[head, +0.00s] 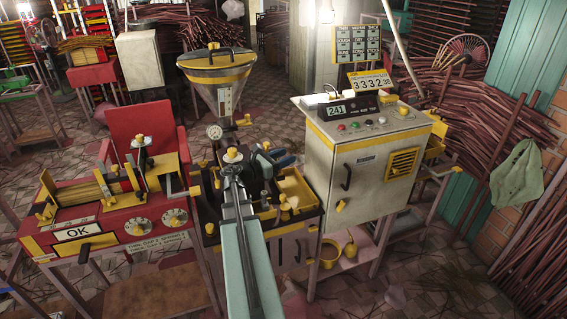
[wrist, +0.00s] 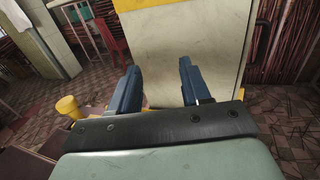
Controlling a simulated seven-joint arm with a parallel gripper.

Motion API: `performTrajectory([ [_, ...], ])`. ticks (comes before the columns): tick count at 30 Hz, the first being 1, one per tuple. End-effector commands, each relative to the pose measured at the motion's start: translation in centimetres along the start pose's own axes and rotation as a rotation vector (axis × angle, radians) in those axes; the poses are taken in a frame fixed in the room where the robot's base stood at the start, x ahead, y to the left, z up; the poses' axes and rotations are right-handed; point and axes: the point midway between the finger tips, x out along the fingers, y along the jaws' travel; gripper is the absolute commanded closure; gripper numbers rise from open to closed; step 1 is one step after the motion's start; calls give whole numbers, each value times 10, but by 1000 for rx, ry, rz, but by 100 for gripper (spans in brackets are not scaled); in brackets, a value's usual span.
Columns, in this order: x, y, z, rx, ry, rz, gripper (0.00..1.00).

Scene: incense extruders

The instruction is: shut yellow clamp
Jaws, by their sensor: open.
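I cannot single out the yellow clamp with certainty. Several small yellow fittings sit on the dark extruder bench around my arm, among them a yellow knob (head: 232,154) just left of my gripper and a yellow block (head: 211,229) at the front edge. My gripper (head: 274,158) is over this bench, its blue fingers apart and empty. The wrist view shows both fingers of my gripper (wrist: 158,72) spread, with nothing between them, facing a pale cabinet panel. A yellow knob (wrist: 68,107) stands left of the fingers there. My arm hides part of the bench.
A yellow-edged tray (head: 297,187) lies right of my gripper. The pale control cabinet (head: 352,165) stands close on the right. A steel hopper (head: 217,78) rises behind my gripper. A red machine (head: 85,222) with dials stands on the left.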

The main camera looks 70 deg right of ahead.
Motion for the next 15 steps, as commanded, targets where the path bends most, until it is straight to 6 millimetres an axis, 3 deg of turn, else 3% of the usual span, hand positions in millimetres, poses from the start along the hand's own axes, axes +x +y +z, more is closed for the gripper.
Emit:
performTrajectory([
  [6,0,0,33,3,0,1,53],
  [15,0,1,65,1,0,2,53],
])
